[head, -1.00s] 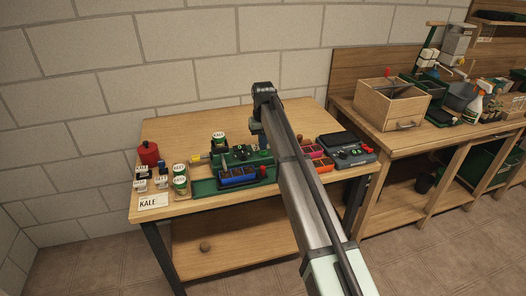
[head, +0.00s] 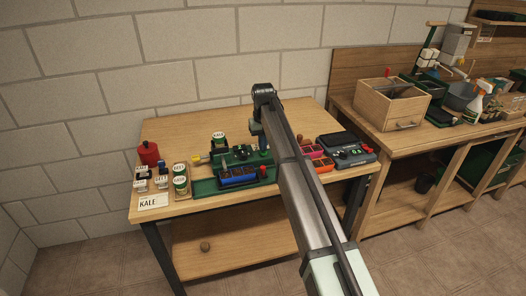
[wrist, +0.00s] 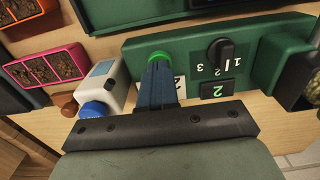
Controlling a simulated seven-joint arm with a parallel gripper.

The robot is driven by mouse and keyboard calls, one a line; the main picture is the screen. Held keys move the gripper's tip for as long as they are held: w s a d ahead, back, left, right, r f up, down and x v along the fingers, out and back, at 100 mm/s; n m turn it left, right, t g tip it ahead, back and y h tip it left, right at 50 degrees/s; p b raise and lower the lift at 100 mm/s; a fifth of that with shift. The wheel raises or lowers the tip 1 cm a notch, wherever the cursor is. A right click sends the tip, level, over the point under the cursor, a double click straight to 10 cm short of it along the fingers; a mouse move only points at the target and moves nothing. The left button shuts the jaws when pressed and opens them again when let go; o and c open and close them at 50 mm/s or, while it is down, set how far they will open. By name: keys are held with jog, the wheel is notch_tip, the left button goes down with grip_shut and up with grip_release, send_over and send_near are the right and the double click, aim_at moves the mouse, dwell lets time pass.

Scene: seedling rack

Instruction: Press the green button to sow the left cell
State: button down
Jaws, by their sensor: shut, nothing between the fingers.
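The green button (wrist: 159,56) shows at the tips of my gripper (wrist: 158,72) in the wrist view. My gripper is shut and empty, its fingers pointing at the button. I cannot tell whether the tips touch it or how far it is pressed. The button sits on a green machine panel (wrist: 192,50) beside a black knob (wrist: 220,51) with the numbers 1, 2 and 3. In the head view the green machine (head: 208,187) stands on the bench with a blue cell tray (head: 238,177) in front. My arm hides part of the machine's right side, and the fingertips are hard to see there.
Seed tins and a red canister (head: 148,153) stand at the bench's left. A grey-black device (head: 346,150) stands at the right.

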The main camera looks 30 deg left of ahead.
notch_tip(320, 180, up, 7)
jog(key=shift+f, duration=0.15)
dwell(0.7)
dwell(0.3)
